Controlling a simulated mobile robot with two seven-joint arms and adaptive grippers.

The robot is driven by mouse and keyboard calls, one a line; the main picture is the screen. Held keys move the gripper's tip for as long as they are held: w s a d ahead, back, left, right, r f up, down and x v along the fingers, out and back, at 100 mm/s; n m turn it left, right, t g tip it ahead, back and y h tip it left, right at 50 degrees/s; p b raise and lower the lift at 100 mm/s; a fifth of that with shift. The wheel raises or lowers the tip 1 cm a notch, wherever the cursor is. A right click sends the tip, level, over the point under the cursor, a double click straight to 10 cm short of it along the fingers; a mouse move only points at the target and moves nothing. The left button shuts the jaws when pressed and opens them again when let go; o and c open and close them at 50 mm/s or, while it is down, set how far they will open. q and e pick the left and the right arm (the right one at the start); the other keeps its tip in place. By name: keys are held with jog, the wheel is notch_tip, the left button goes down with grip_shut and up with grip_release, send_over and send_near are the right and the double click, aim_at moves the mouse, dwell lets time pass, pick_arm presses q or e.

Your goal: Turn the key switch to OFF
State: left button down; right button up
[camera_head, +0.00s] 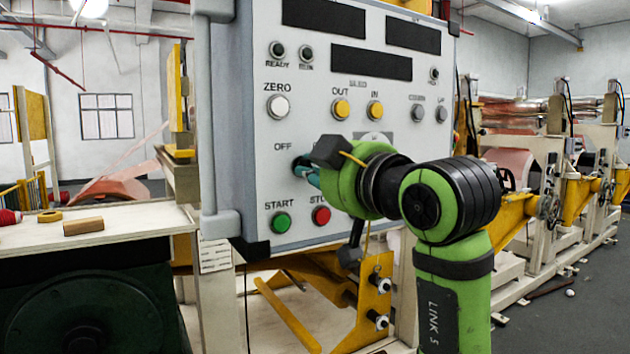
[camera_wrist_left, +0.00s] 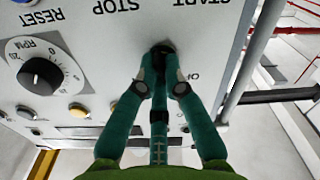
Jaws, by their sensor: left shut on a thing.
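The key switch (camera_wrist_left: 162,48) is on the grey control panel (camera_head: 235,150), below the OFF label (camera_head: 282,147) and above the START button. Only a dark bit of it shows between my fingertips in the left wrist view, so which way the key points cannot be told. My left gripper (camera_head: 304,172) has its teal fingers against the panel at the switch, and it is shut on the key. The fingers also show in the left wrist view (camera_wrist_left: 163,60). My wrist hides part of the panel to the right of the switch. My right gripper is not in view.
The green START button (camera_head: 281,222) and red STOP button (camera_head: 320,215) sit close below my fingers. A white ZERO button (camera_head: 277,106) and yellow buttons (camera_head: 341,109) are above. An RPM dial (camera_wrist_left: 42,75) is nearby. A bench (camera_head: 100,226) stands left of the panel.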

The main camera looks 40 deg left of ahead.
pick_arm(q)
jog(key=shift+n, duration=0.7)
jog(key=shift+r+b, duration=0.1)
jog(key=shift+b, duration=0.2)
jog(key=c, duration=1.3)
grip_release()
jog(key=v, duration=1.2)
jog(key=shift+d, duration=0.1)
